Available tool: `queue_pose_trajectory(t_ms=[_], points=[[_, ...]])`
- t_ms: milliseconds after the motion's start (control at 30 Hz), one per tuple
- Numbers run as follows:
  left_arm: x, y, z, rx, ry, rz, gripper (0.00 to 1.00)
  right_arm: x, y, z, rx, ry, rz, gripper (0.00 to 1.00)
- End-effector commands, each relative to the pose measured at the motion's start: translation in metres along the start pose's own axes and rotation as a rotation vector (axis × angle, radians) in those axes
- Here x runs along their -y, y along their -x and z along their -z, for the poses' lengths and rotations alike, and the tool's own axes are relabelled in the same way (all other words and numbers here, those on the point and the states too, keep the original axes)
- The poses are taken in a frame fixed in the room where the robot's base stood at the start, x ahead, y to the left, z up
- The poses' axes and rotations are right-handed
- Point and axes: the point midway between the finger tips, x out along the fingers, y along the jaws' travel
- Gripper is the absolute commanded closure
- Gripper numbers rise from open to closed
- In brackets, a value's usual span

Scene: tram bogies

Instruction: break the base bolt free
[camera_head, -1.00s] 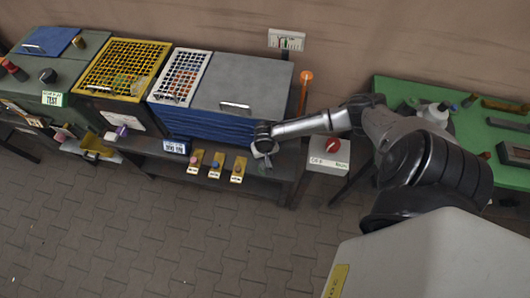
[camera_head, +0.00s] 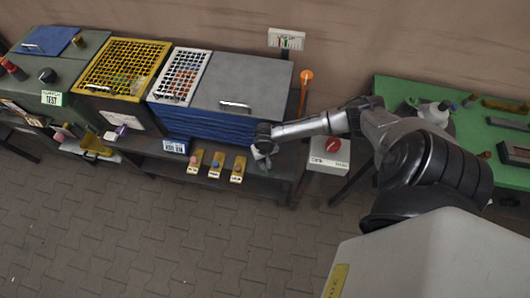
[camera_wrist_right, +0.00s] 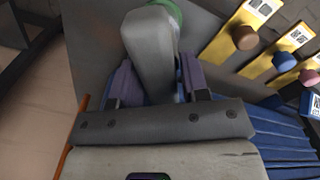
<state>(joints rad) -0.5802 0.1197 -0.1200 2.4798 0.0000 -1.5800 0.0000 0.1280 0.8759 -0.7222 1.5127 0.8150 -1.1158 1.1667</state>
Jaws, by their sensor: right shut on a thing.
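My right gripper (camera_head: 264,143) is at the front right end of the low shelf, in front of the blue layered unit. In the right wrist view my right gripper (camera_wrist_right: 157,72) has its two purple fingers shut on a grey blocky thing (camera_wrist_right: 150,42) with a green part (camera_wrist_right: 166,10) at its far end. The gripper hides part of this thing. I cannot make out the base bolt in either view. My left gripper is not in view.
Several yellow plates with coloured knobs (camera_head: 216,163) sit on the shelf left of the gripper. A grey box with a red knob (camera_head: 332,146) and an orange-topped post (camera_head: 306,76) stand to the right. A green table (camera_head: 395,90) is further right. The paved floor (camera_head: 150,240) in front is clear.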

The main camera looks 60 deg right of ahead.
Motion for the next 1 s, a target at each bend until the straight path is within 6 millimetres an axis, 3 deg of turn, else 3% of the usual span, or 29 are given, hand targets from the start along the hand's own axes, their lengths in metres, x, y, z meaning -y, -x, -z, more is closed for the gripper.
queue_pose_trajectory(t_ms=[1000], points=[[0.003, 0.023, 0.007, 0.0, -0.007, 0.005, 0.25, 0.0, 0.002, 0.001, -0.006, 0.63, 0.003, 1.0]])
